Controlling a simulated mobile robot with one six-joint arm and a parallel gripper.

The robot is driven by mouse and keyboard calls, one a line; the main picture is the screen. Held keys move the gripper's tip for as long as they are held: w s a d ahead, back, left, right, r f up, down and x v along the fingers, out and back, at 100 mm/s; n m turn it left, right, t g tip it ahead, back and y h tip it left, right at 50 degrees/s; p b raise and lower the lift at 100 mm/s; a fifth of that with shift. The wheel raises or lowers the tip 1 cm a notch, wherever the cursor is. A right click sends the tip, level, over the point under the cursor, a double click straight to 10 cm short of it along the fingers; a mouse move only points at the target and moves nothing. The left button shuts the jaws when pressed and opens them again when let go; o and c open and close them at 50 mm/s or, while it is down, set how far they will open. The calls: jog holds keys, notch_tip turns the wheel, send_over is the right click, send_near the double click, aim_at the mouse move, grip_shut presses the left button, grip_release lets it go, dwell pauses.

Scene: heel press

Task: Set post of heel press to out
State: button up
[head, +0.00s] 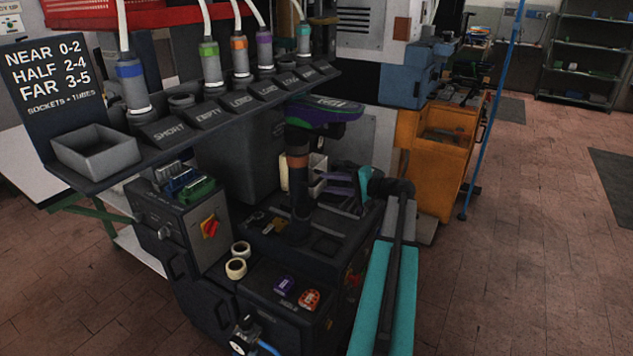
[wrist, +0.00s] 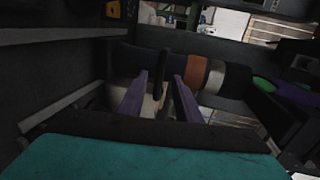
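The heel press post (head: 298,185) stands upright on the black press bed (head: 262,240). It is black with an orange-brown band and carries a purple and green shoe (head: 330,112). In the wrist view the post lies sideways, its orange band (wrist: 197,72) right of my fingers and a pale band beyond it. My gripper (head: 330,183) is to the right of the post, its purple fingers pointing at it. In the wrist view my gripper (wrist: 160,78) is open, with a dark ring-like part of the post between the fingertips. I cannot tell whether they touch it.
A rack (head: 215,112) with several capped tubes overhangs the press. A control box (head: 190,220) with a red switch stands left of the bed. Tape rolls (head: 238,258) lie at its front. An orange cabinet (head: 435,150) stands behind right. The floor at right is open.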

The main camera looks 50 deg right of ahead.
aim_at(319, 182)
jog(key=shift+p+x, duration=0.3)
jog(key=shift+x, duration=2.5)
jog(key=shift+c, duration=0.3)
grip_shut()
